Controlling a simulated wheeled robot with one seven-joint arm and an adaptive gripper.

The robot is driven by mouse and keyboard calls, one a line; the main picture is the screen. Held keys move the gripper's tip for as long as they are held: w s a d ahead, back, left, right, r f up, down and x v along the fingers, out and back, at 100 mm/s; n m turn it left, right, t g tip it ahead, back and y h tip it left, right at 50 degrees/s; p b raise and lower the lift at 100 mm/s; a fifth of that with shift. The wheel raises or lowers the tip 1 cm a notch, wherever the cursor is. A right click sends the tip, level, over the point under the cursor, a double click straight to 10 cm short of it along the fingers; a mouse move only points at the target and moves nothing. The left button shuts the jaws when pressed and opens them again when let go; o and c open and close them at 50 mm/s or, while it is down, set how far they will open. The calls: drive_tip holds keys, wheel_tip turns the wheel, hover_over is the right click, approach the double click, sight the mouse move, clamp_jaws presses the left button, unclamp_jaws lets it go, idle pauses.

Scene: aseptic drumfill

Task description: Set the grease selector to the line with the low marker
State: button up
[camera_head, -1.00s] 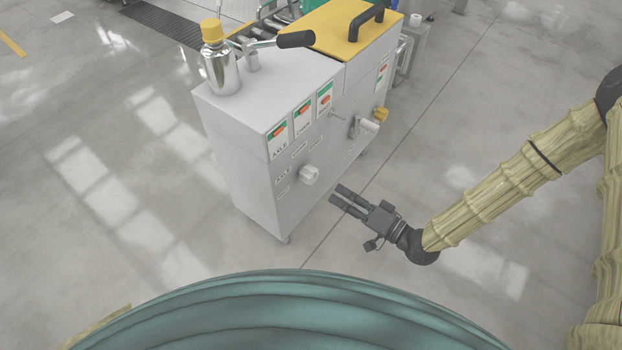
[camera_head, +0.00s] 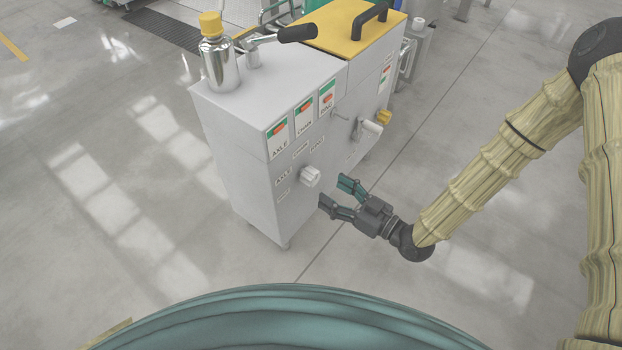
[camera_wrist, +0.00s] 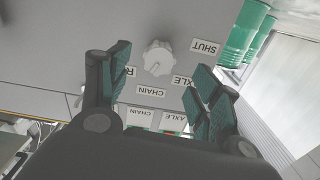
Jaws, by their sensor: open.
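The white selector knob (camera_head: 310,177) is on the front of the grey cabinet (camera_head: 240,150). My gripper (camera_head: 334,193) is open and empty, its fingers pointing at the knob from the right, seemingly short of it. In the wrist view the knob (camera_wrist: 158,58) shows between the spread fingers, with labels SHUT (camera_wrist: 205,47), AXLE (camera_wrist: 182,81), CHAIN (camera_wrist: 151,91) and one partly hidden label around it. Above the knob are three cards: AXLE (camera_head: 278,139), CHAIN (camera_head: 304,117) and a third (camera_head: 327,98). Each has a red-orange marker; their levels are too small to compare surely.
A silver bottle with a yellow cap (camera_head: 218,60) and a black-handled lever (camera_head: 296,34) are on top of the cabinet. A pale handle (camera_head: 369,129) and a yellow knob (camera_head: 384,118) stick out farther along the front. The floor before the cabinet is clear.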

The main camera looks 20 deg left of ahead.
sight(316, 181)
drive_tip(key=b+x, duration=0.2)
drive_tip(key=x, duration=0.6)
drive_tip(key=shift+w+a+b, duration=0.1)
drive_tip(key=shift+a+b, duration=0.05)
drive_tip(key=shift+b, duration=0.15)
drive_tip(key=c, duration=1)
